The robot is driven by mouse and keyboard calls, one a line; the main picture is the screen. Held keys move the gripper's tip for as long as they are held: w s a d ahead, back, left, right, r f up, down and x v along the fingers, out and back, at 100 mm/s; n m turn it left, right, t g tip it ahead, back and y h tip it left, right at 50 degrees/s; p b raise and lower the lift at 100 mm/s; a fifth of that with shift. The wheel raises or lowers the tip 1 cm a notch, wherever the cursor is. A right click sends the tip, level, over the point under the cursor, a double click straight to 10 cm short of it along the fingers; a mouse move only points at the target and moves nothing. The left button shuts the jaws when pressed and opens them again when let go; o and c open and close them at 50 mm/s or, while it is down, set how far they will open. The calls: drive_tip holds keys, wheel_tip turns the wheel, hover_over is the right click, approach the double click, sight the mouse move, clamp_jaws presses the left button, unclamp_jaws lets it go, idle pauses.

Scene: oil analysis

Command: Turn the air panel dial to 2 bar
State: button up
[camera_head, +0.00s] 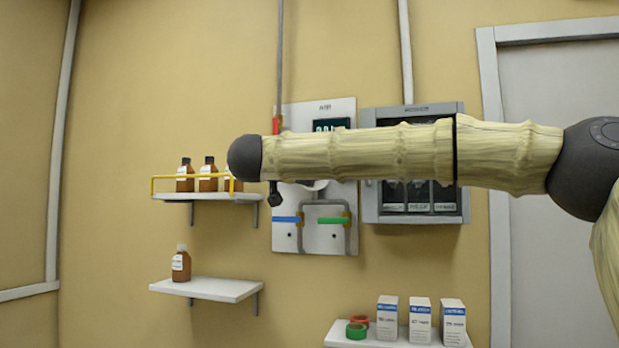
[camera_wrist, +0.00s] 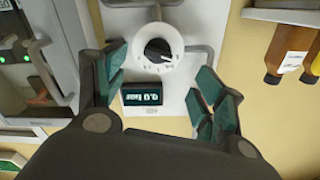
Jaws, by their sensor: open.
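The air panel (camera_head: 335,112) is a pale board on the wall, partly hidden by my arm in the head view. The display also shows in the head view (camera_head: 331,124), partly covered. My gripper (camera_wrist: 161,66) is open and empty, facing the panel, its green-padded fingers on either side of the dial. I cannot tell the remaining distance.
A glass-fronted cabinet (camera_head: 465,190) hangs right of the panel. A shelf (camera_head: 190,196) with brown bottles (camera_head: 208,174) and a yellow rail is on the left. Blue (camera_head: 287,219) and green (camera_head: 333,220) handles sit low on the panel. Boxes (camera_head: 420,320) stand on a lower shelf.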

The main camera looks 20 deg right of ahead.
drive_tip(key=p+x, duration=0.4)
drive_tip(key=x, duration=0.6)
drive_tip(key=shift+w+d+r, duration=0.2)
drive_tip(key=shift+d+r, duration=0.05)
drive_tip(key=shift+d, duration=0.15)
drive_tip(key=c, duration=1)
